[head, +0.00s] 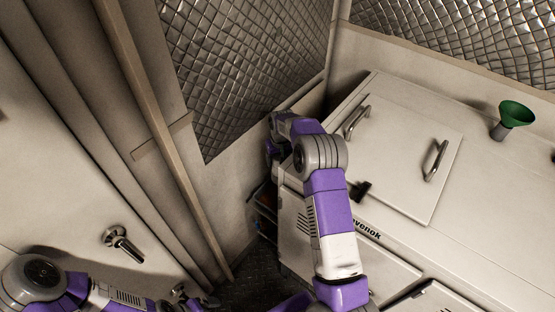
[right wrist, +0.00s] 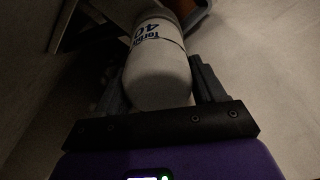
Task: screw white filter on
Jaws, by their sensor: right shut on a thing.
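The white filter (right wrist: 158,75) is a rounded white cylinder with dark blue lettering, seen in the right wrist view. My right gripper (right wrist: 160,88) is shut on it, with one dark finger on each side. The filter's near end is rounded, and its far end runs to the top edge of the view. In the head view my right arm reaches down into the gap between the chiller and the wall, and its fingers and the filter are hidden there. I cannot tell whether the filter touches its mount. My left arm shows at the bottom left, with its gripper out of sight.
The white chiller cabinet (head: 474,215) fills the right side, with a handled lid (head: 400,140) and a green funnel (head: 515,114) on top. Quilted metal panels (head: 245,60) line the walls. A door handle (head: 122,243) juts out at left. The gap around my right arm is narrow.

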